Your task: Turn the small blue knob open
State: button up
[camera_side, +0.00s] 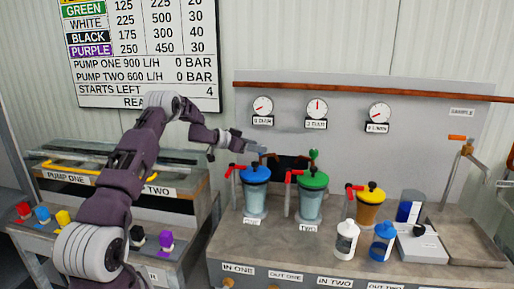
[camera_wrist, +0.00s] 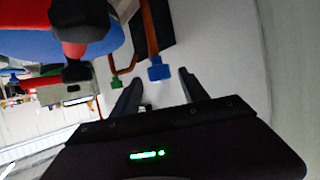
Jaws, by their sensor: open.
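In the wrist view the small blue knob (camera_wrist: 161,69) sits on the end of an orange-brown pipe. It appears between the tips of my gripper (camera_wrist: 160,77), whose two dark fingers are spread apart with nothing held. I cannot tell whether the fingers reach around the knob or stop short of it. In the side view my gripper (camera_side: 256,147) is above the blue-lidded canister (camera_side: 256,174), near the grey back panel. The small blue knob is not clear in that view. A small green knob (camera_wrist: 117,84) sits left of the blue one in the wrist view.
A green-lidded canister (camera_side: 312,181) with a red lever stands right of the blue-lidded one, and a yellow-lidded one (camera_side: 369,205) beyond. Gauges (camera_side: 317,108) are on the panel above. In the wrist view a large blue lid (camera_wrist: 30,40) and a red-and-black part (camera_wrist: 80,25) are close by.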

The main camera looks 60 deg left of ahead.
jog(key=v, duration=0.6)
jog(key=shift+r, duration=0.1)
